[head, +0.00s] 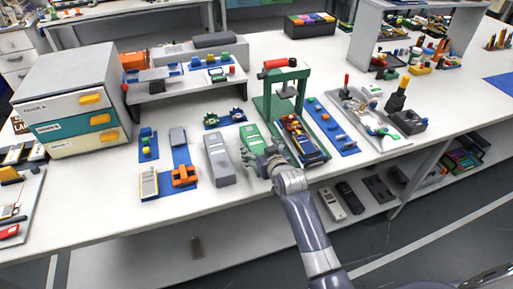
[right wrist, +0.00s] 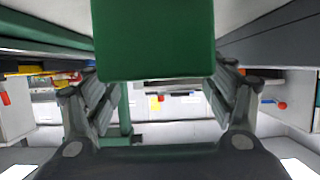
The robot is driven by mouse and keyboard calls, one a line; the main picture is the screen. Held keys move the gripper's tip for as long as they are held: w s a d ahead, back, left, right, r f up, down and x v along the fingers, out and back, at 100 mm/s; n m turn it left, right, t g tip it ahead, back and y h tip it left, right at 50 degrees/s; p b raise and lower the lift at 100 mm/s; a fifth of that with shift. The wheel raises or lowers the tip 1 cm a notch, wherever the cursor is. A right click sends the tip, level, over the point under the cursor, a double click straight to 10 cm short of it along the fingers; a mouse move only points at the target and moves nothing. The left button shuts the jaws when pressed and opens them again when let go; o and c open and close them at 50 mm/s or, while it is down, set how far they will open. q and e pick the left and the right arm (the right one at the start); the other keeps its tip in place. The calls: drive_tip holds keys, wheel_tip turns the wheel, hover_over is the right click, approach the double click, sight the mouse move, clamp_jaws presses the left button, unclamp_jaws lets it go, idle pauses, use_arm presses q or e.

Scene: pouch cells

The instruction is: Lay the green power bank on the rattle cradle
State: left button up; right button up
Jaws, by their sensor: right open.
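The green power bank (head: 250,135) lies flat on the white table, left of the green press stand. My right gripper (head: 262,162) is at its near end. In the right wrist view the green power bank (right wrist: 153,40) shows between the two open fingers, one on each side; I cannot tell if they touch it. I cannot tell for sure which thing is the rattle cradle; an orange holder (head: 184,175) sits on a blue plate to the left. My left gripper is not in view.
A grey block (head: 219,160) lies close left of the power bank. A dark tray with colourful parts (head: 302,138) is close on the right, in front of the green press stand (head: 262,104). A drawer cabinet (head: 70,75) stands at the left. The table's front strip is clear.

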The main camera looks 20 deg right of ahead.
drive_tip(key=shift+x, duration=1.25)
drive_tip(key=shift+c, duration=0.3)
drive_tip(key=c, duration=1.3)
drive_tip(key=shift+c, duration=0.4)
